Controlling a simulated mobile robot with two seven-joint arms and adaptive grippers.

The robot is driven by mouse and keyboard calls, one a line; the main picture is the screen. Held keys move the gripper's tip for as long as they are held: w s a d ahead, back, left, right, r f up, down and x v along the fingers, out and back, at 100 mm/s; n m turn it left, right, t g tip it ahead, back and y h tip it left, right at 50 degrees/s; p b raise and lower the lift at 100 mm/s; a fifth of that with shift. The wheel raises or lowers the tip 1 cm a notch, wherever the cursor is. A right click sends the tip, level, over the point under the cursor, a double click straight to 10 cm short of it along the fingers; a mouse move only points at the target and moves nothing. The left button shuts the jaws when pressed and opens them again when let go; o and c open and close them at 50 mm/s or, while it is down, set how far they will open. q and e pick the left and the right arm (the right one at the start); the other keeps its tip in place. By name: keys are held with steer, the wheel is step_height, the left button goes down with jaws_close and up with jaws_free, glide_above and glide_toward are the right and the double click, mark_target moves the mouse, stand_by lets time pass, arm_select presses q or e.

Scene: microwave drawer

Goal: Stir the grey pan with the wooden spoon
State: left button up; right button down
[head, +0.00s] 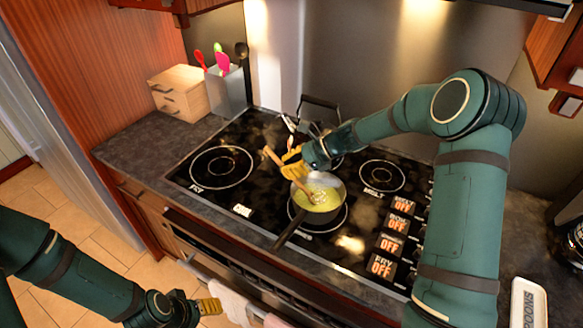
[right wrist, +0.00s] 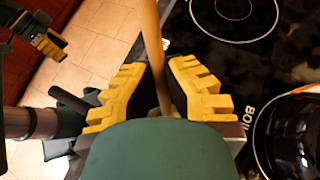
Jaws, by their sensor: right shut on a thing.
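The grey pan (head: 335,207) sits on a front burner of the black cooktop, with its dark handle (head: 292,232) pointing toward the front edge. It holds yellow-green food (head: 322,201). My right gripper (head: 292,166) is shut on the wooden spoon (head: 271,156), just above the pan's back left rim. The spoon is tilted, and its head (head: 317,196) is down in the food. In the right wrist view, the spoon's shaft (right wrist: 152,40) stands between the yellow fingers (right wrist: 150,88). My left gripper (head: 206,306) is apart from the pan, in front of the counter; its opening is unclear.
A dark pot (head: 316,128) stands on a rear burner, partly hidden by my right arm. A grey utensil holder (head: 226,90) and a wooden drawer box (head: 181,92) stand at the back left. The left burner (head: 221,166) and right rear burner (head: 382,176) are bare. Control panels read "OFF".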

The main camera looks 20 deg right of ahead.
mark_target(276, 155)
steer(key=shift+w, duration=0.1)
stand_by(0.4)
steer(key=shift+w+a+r+p, duration=0.1)
steer(key=shift+a+r+p, duration=0.25)
steer(key=shift+r+p, duration=0.2)
steer(key=shift+w+a+r+p, duration=0.1)
steer(key=shift+a+r+p, duration=0.3)
steer(key=shift+r, duration=0.25)
steer(key=shift+w+a+r, duration=0.25)
steer(key=shift+a+r, duration=0.35)
steer(key=shift+r, duration=0.35)
steer(key=shift+w+a+r, duration=0.2)
steer(key=shift+a+r, duration=0.35)
steer(key=shift+r, duration=0.35)
steer(key=shift+w+a+r, duration=0.15)
steer(key=shift+a+r, duration=0.4)
steer(key=shift+r, duration=0.35)
steer(key=shift+r, duration=2.5)
steer(key=shift+f, duration=0.1)
